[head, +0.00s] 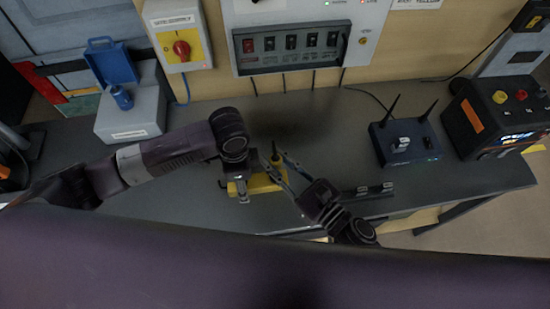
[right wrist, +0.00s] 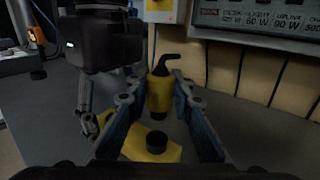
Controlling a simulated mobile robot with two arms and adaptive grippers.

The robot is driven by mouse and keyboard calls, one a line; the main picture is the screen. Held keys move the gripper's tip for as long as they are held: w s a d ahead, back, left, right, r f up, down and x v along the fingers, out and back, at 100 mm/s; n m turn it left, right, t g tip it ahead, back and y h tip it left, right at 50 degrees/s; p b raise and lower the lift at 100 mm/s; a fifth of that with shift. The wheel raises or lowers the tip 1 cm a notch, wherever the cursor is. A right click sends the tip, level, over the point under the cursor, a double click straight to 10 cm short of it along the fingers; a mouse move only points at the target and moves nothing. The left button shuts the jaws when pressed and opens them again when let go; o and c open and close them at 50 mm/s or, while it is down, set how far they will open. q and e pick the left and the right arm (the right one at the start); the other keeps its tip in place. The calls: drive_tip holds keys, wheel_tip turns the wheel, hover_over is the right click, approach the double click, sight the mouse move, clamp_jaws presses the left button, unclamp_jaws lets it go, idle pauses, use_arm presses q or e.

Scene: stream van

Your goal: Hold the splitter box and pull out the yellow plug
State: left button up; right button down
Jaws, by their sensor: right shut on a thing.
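The yellow splitter box (head: 262,184) sits on the grey bench in the head view; its top with a round black part (right wrist: 157,142) shows low in the right wrist view (right wrist: 136,150). The yellow plug (right wrist: 159,95), with a black neck and bent top, stands upright between the fingers of my right gripper (right wrist: 160,108), which is shut on it. In the head view my right gripper (head: 276,164) comes in over the box from the right. My left gripper (head: 240,188) is at the box's left end, its fingers partly hidden. I cannot tell whether it grips the box.
A dark router (head: 405,142) with two antennas and a black-orange power unit (head: 495,115) stand to the right. A grey case (head: 132,115) with a blue latch stands at the left. The wall panel (head: 305,45) is behind. Black bars (head: 366,191) lie near the front edge.

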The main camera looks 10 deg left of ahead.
use_arm(q)
wheel_tip(320, 180, up, 12)
idle(0.5)
